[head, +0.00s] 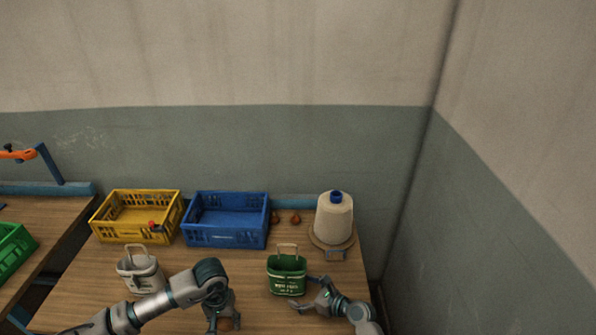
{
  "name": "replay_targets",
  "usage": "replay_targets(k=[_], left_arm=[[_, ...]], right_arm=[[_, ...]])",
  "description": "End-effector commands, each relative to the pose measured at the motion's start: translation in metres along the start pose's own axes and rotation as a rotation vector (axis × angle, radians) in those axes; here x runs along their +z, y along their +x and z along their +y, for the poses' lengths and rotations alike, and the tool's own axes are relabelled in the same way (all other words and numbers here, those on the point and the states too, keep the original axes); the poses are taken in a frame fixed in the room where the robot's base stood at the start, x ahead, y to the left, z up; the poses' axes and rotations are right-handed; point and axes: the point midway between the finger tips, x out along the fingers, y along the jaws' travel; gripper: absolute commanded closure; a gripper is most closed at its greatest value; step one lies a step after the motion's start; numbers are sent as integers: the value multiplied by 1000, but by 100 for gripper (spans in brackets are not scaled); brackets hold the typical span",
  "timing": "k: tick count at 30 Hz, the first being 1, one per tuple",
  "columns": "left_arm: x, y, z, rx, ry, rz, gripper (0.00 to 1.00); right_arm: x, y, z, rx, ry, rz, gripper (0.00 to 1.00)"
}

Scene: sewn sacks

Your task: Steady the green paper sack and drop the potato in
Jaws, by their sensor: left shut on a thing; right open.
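The green paper sack (286,279) stands upright on the table, with pale lettering on its front and a tan handle above its open top. My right gripper (304,293) is open at the sack's lower right side; I cannot tell whether it touches the sack. My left gripper (222,321) points down near the table's front, left of the green sack and nearer to me. It is shut on a small brown thing, the potato (236,322), mostly hidden by the fingers.
A white sack (139,274) stands at the left, close to my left arm. A yellow crate (126,235) with small items and a blue crate (224,238) stand behind. A big thread cone (334,218) is at the back right, near two small brown objects (295,218).

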Motion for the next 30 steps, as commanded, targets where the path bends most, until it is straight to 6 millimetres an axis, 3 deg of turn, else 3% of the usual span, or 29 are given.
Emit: replay_targets(k=[12, 20, 24, 30], left_arm=[[0, 0, 1, -1, 0, 0, 73], [0, 0, 0, 0, 0, 0, 73], [0, 0, 0, 0, 0, 0, 73], [0, 0, 0, 0, 0, 0, 73]], right_arm=[[0, 6, 0, 0, 0, 0, 3], [0, 6, 0, 0, 0, 0, 63], [0, 6, 0, 0, 0, 1, 99], [0, 6, 0, 0, 0, 0, 100]])
